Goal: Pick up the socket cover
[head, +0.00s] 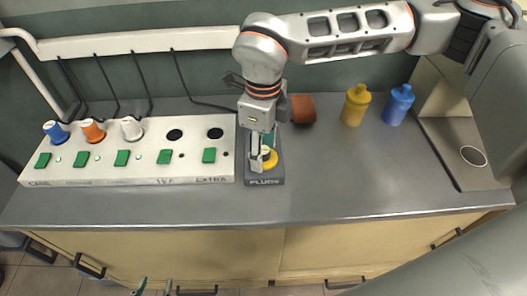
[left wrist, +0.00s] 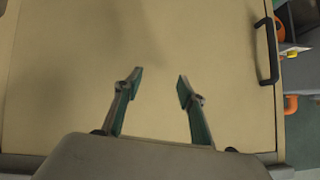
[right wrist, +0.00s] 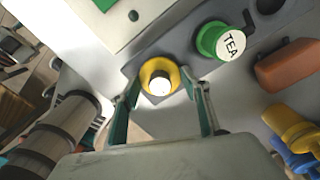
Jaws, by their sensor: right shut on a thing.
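A yellow round socket cover (head: 271,163) with a white top is at the front of the dark holder marked PLUGS (head: 265,182). My right gripper (head: 262,163) reaches down over it. In the right wrist view the yellow cover (right wrist: 160,78) sits between the right fingertips (right wrist: 162,92), which are shut on it. I cannot tell whether it is clear of the holder. A green cover marked TEA (right wrist: 222,42) stands behind it; the right gripper partly hides it in the head view. My left gripper (left wrist: 160,85) is open and empty in front of the cabinet door (left wrist: 150,40).
A white panel (head: 130,150) with green switches and several sockets, some holding coloured plugs, lies left of the holder. The counter's front right (head: 370,185) is clear.

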